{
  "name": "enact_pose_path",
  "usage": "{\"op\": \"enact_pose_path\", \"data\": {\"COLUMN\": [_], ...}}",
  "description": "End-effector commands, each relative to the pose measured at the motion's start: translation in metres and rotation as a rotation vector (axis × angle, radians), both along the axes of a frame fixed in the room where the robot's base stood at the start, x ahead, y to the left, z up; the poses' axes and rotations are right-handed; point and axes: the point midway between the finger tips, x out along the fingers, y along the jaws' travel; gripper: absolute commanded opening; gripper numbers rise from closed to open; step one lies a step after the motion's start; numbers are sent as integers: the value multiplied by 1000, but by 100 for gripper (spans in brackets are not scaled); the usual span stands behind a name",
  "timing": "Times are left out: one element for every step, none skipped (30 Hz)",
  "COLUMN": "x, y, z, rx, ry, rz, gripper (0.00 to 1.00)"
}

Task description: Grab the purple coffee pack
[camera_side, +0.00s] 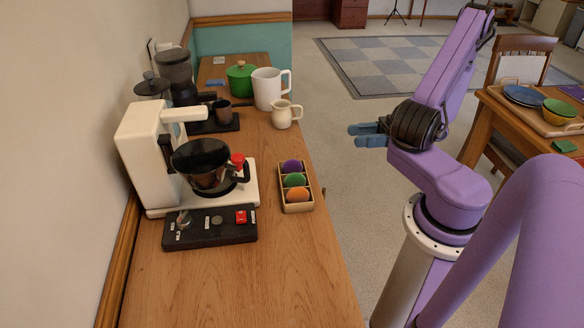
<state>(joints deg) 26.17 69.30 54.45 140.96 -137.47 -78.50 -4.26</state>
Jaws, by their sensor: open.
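The purple coffee pack (291,166) is a small round capsule. It sits in the far compartment of a small tan box (297,208) on the wooden counter. A green pack (295,180) is in the middle compartment and an orange pack (298,194) is in the near one. My gripper (352,135) is open and empty, with two blue-grey fingers pointing left. In the picture it is to the right of the purple pack and a little above it, out past the counter's right edge and apart from the box.
A white coffee machine (140,150) with a dark carafe (203,168) stands left of the box. A cream jug (285,114), a white pitcher (268,88) and a green pot (240,80) stand behind it. The near counter (270,285) is clear. A table (500,115) with dishes is at right.

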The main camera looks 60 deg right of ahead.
Motion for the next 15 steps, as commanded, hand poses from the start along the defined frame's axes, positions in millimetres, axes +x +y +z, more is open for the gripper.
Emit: {"op": "enact_pose_path", "data": {"x": [0, 0, 0, 0, 0, 0, 0, 0, 0, 0, 0, 0, 1, 2, 4], "y": [1, 1, 1, 1, 1, 1, 1, 1, 0, 0, 1, 1, 2, 3, 5], "z": [-11, -16, -25, -32, -38, -44, -50, -54, -60, -62, -65, -67, -68, -69, -69], "rx": [6, 6, 6, 4, 5, 5, 4, 4, 3, 3, 1, 1, 1, 0, 0], "ry": [0, -1, 0, 0, -1, -1, -1, 0, 0, 0, 0, 1, 1, 0, 0], "rz": [0, -1, 1, 1, 0, 1, 1, 1, 0, 0, 0, 1, 1, 2, 3], "gripper": [49, 49, 49, 49, 49, 49, 49, 49, 49, 49, 49, 49, 49, 49, 49]}}
